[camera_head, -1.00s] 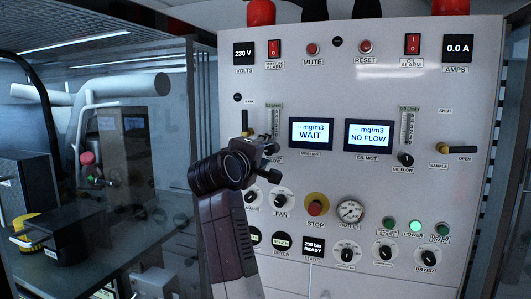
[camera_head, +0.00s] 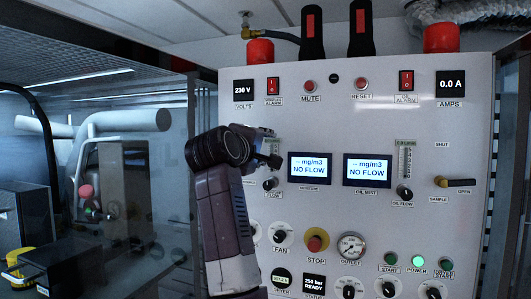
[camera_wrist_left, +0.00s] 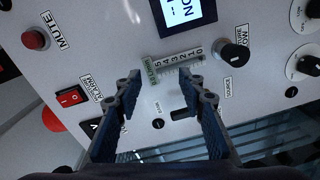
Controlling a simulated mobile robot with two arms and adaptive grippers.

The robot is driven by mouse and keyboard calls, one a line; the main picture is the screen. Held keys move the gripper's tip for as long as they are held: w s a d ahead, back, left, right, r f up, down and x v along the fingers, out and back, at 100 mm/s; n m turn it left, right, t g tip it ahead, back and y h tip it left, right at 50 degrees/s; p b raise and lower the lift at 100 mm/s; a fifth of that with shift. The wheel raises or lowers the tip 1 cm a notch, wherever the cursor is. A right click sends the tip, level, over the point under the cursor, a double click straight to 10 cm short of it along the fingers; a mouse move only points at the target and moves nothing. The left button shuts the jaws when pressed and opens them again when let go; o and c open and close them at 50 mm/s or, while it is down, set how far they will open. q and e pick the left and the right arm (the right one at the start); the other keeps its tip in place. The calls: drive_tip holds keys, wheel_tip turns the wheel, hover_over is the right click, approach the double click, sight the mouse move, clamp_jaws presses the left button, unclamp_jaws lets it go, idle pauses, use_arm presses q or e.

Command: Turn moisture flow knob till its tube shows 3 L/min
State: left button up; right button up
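The moisture flow knob (camera_head: 270,183) is a black knob on the panel's left side, below its scaled tube (camera_head: 273,148), which the gripper partly covers. In the left wrist view the knob (camera_wrist_left: 234,54) sits beside the 0 end of the tube's scale (camera_wrist_left: 176,63). I cannot make out a float level. The moisture display (camera_head: 310,168) reads NO FLOW. My left gripper (camera_head: 272,147) is in front of the tube area. In the wrist view its two fingers (camera_wrist_left: 160,78) are spread with nothing held, apart from the knob. My right gripper is not in view.
The dark source valve handle (camera_wrist_left: 182,113) lies near one finger. The oil flow knob (camera_head: 404,192) and its tube (camera_head: 404,158) are to the right. A red stop button (camera_head: 315,240) is below. A glass cabinet (camera_head: 110,105) stands at the left.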

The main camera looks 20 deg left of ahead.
sight(268, 185)
use_arm(q)
drive_tip(key=shift+w+a+f, duration=0.15)
drive_tip(key=shift+w+a, duration=0.05)
drive_tip(key=shift+a, duration=0.25)
drive_tip(key=s+a+f+m+t+y+b, duration=0.1)
drive_tip(key=s+a+f+m+b, duration=0.2)
drive_tip(key=s+m, duration=0.65)
drive_tip(key=w+d+f+m, duration=0.3)
drive_tip(key=d+f+m, duration=0.1)
drive_tip(key=f+m, duration=0.35)
drive_tip(key=shift+g+h, duration=0.3)
drive_tip(key=w+p, duration=0.1)
drive_tip(key=w, duration=0.1)
drive_tip(key=w+p, duration=0.1)
drive_tip(key=w, duration=0.1)
drive_tip(key=w+r, duration=0.1)
drive_tip(key=w, duration=0.1)
drive_tip(key=shift+w+p, duration=0.1)
drive_tip(key=shift+p, duration=0.3)
drive_tip(key=shift+w+f, duration=0.15)
drive_tip(key=shift+w, duration=0.25)
